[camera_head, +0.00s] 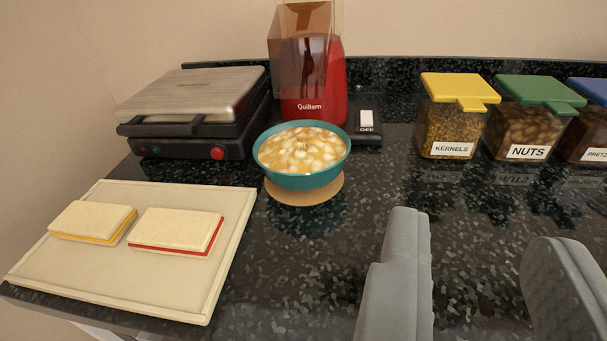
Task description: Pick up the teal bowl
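The teal bowl (303,181) stands upright on a round tan coaster (305,198) on the dark counter. It is filled with popcorn-like pale pieces (300,149) up to near its rim. My gripper (478,235) is at the lower right, its two grey fingers wide apart with nothing between them. It is to the right of the bowl and nearer to me, apart from it.
Behind the bowl stand a red popcorn machine (318,100) and a switch box (367,130). A sandwich press (192,110) is at the back left. A cream board (120,280) with two sandwiches lies front left. Labelled jars (450,130) stand back right. The counter (310,270) before the bowl is clear.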

